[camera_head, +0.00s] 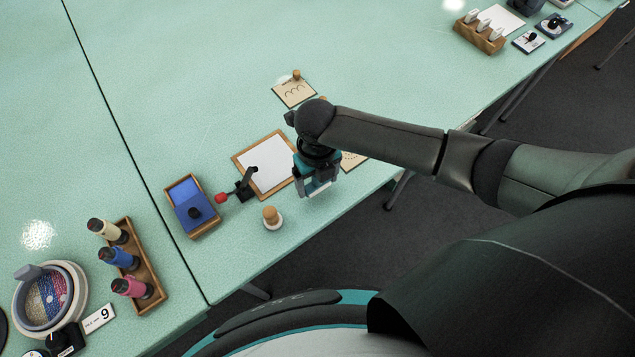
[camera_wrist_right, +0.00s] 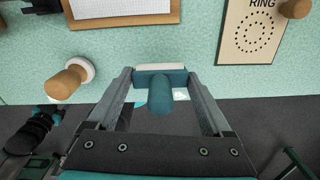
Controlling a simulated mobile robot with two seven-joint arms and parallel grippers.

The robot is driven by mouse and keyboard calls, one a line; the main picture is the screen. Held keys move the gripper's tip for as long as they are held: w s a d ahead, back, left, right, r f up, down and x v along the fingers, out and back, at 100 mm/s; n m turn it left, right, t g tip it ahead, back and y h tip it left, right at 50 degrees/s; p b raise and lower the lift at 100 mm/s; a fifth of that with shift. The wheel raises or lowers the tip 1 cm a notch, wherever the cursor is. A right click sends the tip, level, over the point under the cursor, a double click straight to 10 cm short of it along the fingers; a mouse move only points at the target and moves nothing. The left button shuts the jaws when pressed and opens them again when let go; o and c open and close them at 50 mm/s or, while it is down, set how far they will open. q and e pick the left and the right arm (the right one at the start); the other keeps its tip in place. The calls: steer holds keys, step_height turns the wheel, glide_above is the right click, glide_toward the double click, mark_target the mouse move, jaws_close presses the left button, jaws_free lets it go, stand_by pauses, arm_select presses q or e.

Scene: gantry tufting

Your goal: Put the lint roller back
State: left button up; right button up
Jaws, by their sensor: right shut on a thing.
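My right gripper (camera_head: 318,186) is over the front part of the table, just right of a framed white sheet. In the right wrist view its two grey fingers (camera_wrist_right: 160,80) are closed on what looks like the lint roller (camera_wrist_right: 160,96), with a teal handle and a pale strip along its far edge. It seems held up near the table's front edge, its handle pointing back toward the gripper's palm. In the head view my gripper mostly hides it. My left gripper is not in view.
A wooden tray with a blue piece (camera_head: 188,190), a wooden-knobbed peg (camera_head: 271,215) and a spool rack (camera_head: 150,284) stand left. Pattern cards (camera_head: 293,92) lie behind.

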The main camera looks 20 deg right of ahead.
steer(key=shift+f, duration=0.75)
steer(key=shift+f, duration=0.2)
steer(key=o, duration=1.1)
steer(key=shift+r, duration=0.1)
step_height(320, 180, up, 12)
steer(key=shift+r+p, duration=0.1)
steer(key=shift+p, duration=1.05)
